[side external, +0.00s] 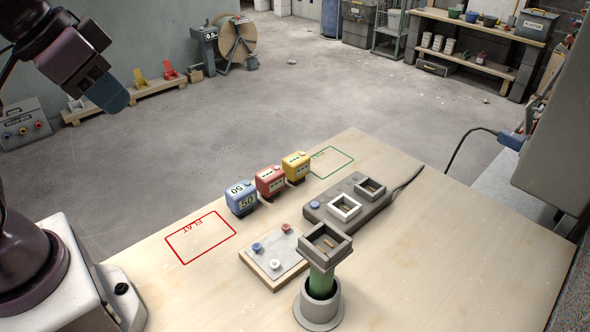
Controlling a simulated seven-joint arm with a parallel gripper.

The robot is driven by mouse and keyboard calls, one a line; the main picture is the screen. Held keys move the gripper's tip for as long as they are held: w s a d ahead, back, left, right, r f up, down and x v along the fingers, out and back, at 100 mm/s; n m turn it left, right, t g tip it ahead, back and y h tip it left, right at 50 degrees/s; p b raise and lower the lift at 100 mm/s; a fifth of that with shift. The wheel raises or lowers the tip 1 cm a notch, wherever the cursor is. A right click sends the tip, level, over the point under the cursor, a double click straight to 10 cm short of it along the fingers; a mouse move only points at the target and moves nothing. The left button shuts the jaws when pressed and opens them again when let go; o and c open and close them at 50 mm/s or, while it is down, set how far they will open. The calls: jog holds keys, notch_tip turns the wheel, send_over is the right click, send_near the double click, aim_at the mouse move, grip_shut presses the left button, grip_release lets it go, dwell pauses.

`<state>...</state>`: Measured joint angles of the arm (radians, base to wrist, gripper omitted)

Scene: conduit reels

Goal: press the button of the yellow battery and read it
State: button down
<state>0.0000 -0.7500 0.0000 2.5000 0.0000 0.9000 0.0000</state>
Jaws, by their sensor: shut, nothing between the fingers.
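The yellow battery (296,166) stands upright at the far end of a row of three on the table. Its front has a pale panel with small dark marks, too small to read. A small knob shows on its top. My gripper (109,95) is at the upper left, high and well away from the batteries. Its blue fingers are together and hold nothing.
A red "FLAT" outline (180,253) and a green outline (345,172) flank the row. A grey two-socket unit (334,217), a board with coloured knobs (273,265) and a socket on a green post (321,280) stand nearer. Table is clear at right.

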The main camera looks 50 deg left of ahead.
dwell(0.5)
jog(key=n+t+y, duration=0.2)
jog(key=n+t, duration=0.1)
jog(key=n, duration=0.8)
send_over(300, 153)
notch_tip(300, 153, down, 17)
jog(key=shift+f, duration=0.1)
jog(key=shift+f, duration=4.4)
